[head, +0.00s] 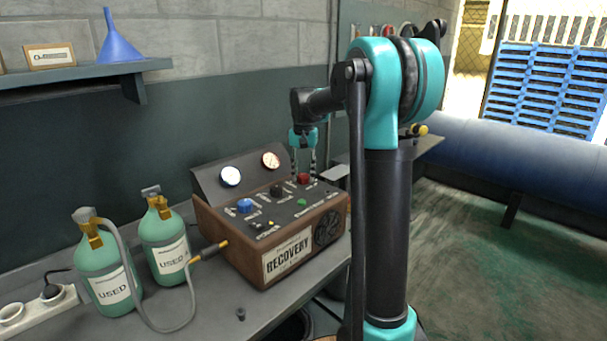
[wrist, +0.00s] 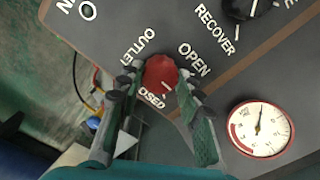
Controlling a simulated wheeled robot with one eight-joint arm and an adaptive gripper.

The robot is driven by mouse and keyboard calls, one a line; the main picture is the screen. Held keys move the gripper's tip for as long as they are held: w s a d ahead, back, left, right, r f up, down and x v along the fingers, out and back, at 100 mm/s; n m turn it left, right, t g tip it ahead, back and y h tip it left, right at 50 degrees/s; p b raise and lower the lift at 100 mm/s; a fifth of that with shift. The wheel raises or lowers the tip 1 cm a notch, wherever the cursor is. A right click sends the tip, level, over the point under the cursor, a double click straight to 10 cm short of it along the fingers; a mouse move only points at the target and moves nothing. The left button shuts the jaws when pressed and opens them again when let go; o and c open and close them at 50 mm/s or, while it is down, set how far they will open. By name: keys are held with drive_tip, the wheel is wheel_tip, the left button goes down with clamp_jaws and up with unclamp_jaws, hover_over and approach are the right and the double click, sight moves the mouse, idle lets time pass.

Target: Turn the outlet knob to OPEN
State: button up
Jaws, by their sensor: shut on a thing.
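The red outlet knob (wrist: 160,74) sits on the dark panel of the recovery machine, by the labels OUTLET, OPEN and a partly hidden CLOSED. A small white mark shows on the knob on the side facing the CLOSED label. My gripper (wrist: 157,88) is shut on this knob, one finger on each side. In the head view, my gripper (head: 304,174) points down at the knob (head: 304,179) at the back right of the panel of the wood-sided recovery machine (head: 287,257).
A blue knob (head: 244,206) and a black knob (head: 277,190) share the panel. Two gauges (head: 231,177) stand behind them. Two green USED cylinders (head: 108,275) and a grey hose (head: 141,316) are on the bench to the left. A shelf holds a blue funnel (head: 118,45).

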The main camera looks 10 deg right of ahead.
sight(303, 175)
drive_tip(key=n, duration=0.4)
drive_tip(key=shift+n, duration=2.6)
drive_tip(key=o, duration=1.2)
drive_tip(key=shift+c, duration=0.2)
drive_tip(key=shift+r, duration=0.15)
wheel_tip(303, 175, up, 12)
